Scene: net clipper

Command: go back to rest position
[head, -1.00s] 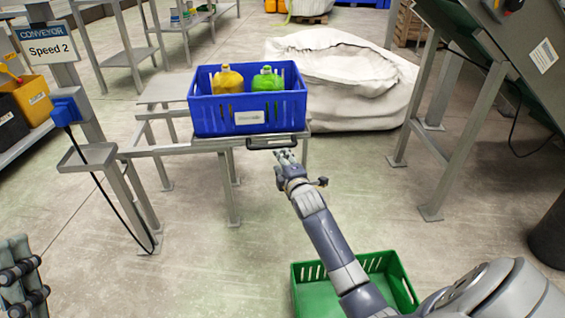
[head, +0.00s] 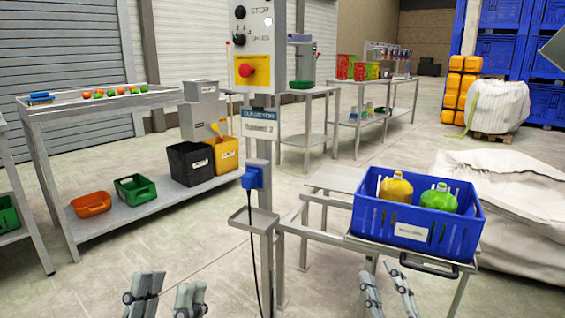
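My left gripper (head: 166,292) shows at the bottom edge, left of the grey post. Its fingers stand apart with nothing between them. My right gripper (head: 386,285) shows at the bottom edge, in front of the metal stand (head: 328,236) as seen here. Its fingers are also apart and empty. A blue crate (head: 398,237) sits on the stand, above and right of my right gripper in the picture. It holds a yellow jug (head: 397,189) and a green jug (head: 439,198). The rest of both arms is out of view.
A grey post with a control box (head: 252,45) and a small shelf (head: 254,221) stands between my grippers in the picture. A dark handle (head: 428,268) juts from the stand's front. A long workbench (head: 100,98) is at left, a white sack (head: 520,215) at right. Floor is clear at lower left.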

